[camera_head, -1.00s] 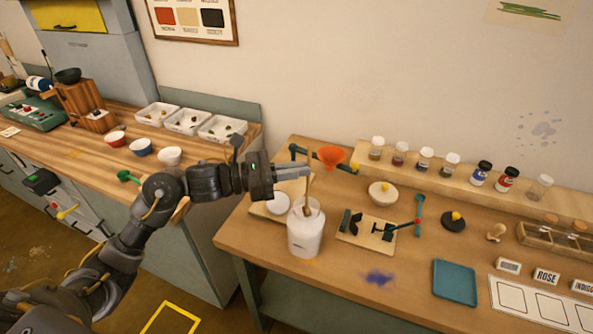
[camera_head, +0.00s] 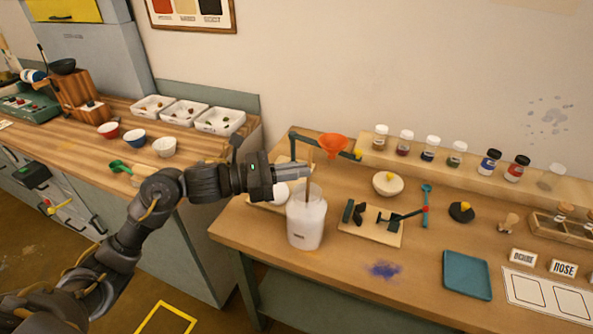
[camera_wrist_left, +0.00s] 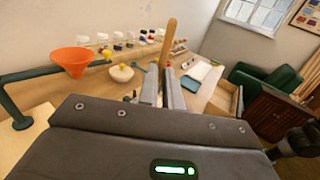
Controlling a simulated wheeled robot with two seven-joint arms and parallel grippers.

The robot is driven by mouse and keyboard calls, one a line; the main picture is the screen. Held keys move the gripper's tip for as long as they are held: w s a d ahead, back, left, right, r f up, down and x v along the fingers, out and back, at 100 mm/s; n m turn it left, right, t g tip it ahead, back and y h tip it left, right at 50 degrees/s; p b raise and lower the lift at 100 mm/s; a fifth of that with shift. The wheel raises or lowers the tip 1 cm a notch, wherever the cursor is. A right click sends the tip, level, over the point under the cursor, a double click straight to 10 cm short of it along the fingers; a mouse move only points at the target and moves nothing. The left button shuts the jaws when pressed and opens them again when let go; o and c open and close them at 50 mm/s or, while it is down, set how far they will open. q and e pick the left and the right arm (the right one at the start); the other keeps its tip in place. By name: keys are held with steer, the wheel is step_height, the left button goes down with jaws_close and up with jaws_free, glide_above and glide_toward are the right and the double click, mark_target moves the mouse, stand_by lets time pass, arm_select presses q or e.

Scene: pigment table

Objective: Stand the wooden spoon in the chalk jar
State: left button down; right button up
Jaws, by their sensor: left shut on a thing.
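The wooden spoon (camera_head: 310,159) is upright, its handle showing above the left gripper in the head view. It also shows in the left wrist view (camera_wrist_left: 168,42), standing between the fingers. The white chalk jar (camera_head: 306,225) stands on the near left part of the wooden table, its mouth open at the top. My left gripper (camera_head: 305,173) is shut on the spoon just above the jar's mouth. The spoon's lower part runs down into the jar's mouth; its end is hidden in the jar.
An orange funnel (camera_head: 333,145) on a green stand is close behind the gripper. A board with a small dark tool (camera_head: 371,233) lies right of the jar. A blue tray (camera_head: 467,275) lies farther right. Several pigment jars line the back shelf (camera_head: 470,170).

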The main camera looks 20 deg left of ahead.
arm_select(q)
steer(key=c, duration=1.5)
jaws_free()
steer(key=b+v, duration=0.4)
steer(key=v, duration=0.7)
steer(key=shift+d, duration=0.1)
